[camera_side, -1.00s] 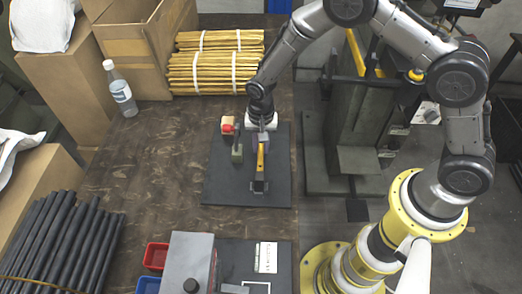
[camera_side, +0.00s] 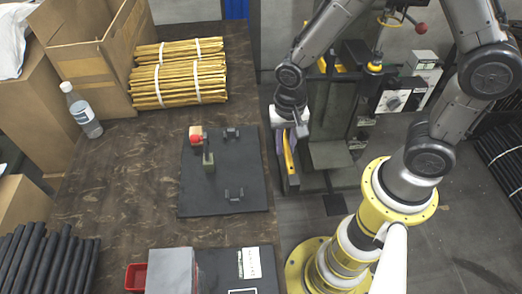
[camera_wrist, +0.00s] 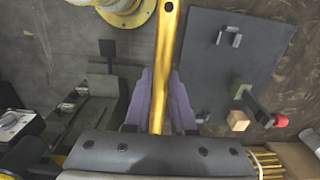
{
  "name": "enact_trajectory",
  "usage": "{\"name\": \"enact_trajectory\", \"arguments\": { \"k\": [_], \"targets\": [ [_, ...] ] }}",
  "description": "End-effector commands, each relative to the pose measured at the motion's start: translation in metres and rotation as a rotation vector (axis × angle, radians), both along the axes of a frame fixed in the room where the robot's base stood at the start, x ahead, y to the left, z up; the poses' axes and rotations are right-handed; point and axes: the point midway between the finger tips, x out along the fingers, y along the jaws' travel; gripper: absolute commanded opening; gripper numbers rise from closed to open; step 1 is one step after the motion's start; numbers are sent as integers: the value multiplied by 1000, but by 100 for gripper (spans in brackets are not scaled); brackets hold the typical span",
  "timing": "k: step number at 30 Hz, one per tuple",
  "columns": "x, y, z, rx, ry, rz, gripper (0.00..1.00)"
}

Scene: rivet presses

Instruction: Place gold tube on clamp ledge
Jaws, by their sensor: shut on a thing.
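My gripper (camera_side: 290,128) is shut on the gold tube (camera_side: 289,155), past the table's right edge and beside the grey press. In the wrist view, the purple fingers (camera_wrist: 160,100) grip the gold tube (camera_wrist: 166,50), which extends away from between them and has a dark hole near its end. The grey press (camera_side: 332,120) has a flat grey ledge (camera_side: 330,155) at its front, right of the tube. In the wrist view the ledge (camera_wrist: 98,112) is left of the fingers. I cannot tell whether this is the clamp ledge. The tube appears apart from it.
The black plate (camera_side: 222,180) on the table has two empty brackets and a red-knobbed clamp (camera_side: 199,140). A bundle of gold tubes (camera_side: 180,85), a bottle (camera_side: 82,112) and cardboard boxes are at the left. A control box (camera_side: 400,95) is beside the press.

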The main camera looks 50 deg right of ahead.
Motion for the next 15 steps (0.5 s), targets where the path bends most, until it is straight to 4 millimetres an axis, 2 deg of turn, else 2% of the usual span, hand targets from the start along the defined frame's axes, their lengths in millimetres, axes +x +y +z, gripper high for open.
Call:
{"name": "enact_trajectory", "arguments": {
  "k": [3,7,11,15],
  "targets": [
    [-21,-15,2,1,-1,-8,0],
    [-29,-22,0,1,-1,-9,0],
    [-12,-20,-10,1,1,-8,0],
    [17,-14,-23,1,1,-8,0]
  ]
}}
